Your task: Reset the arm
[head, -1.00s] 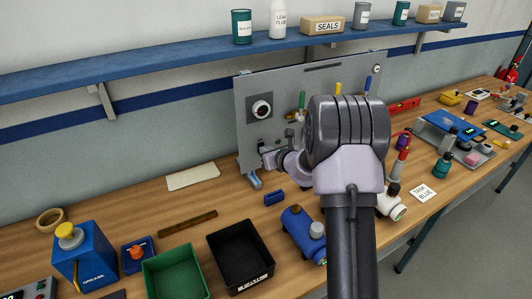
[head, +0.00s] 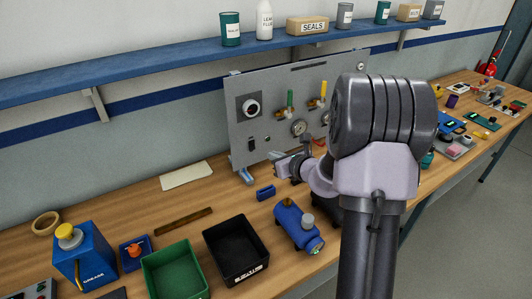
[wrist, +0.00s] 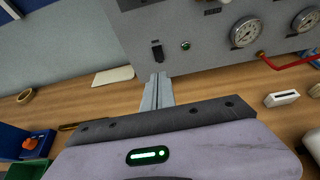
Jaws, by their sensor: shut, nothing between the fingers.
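My arm's large grey and black joint (head: 385,115) fills the right middle of the head view and hides part of the bench. My gripper (head: 277,156) is in front of the grey test panel (head: 240,85), near its lower edge and above the bench. In the wrist view, the two fingers of my gripper (wrist: 157,90) are together with nothing between them, below a black rocker switch (wrist: 157,51) on the panel. From these views I cannot tell the exact gap to the panel.
A blue cylinder (head: 297,226), black bin (head: 250,240), green bin (head: 172,270) and blue grease can (head: 80,262) stand on the bench (head: 195,200). A blue shelf (head: 160,65) with cans runs above.

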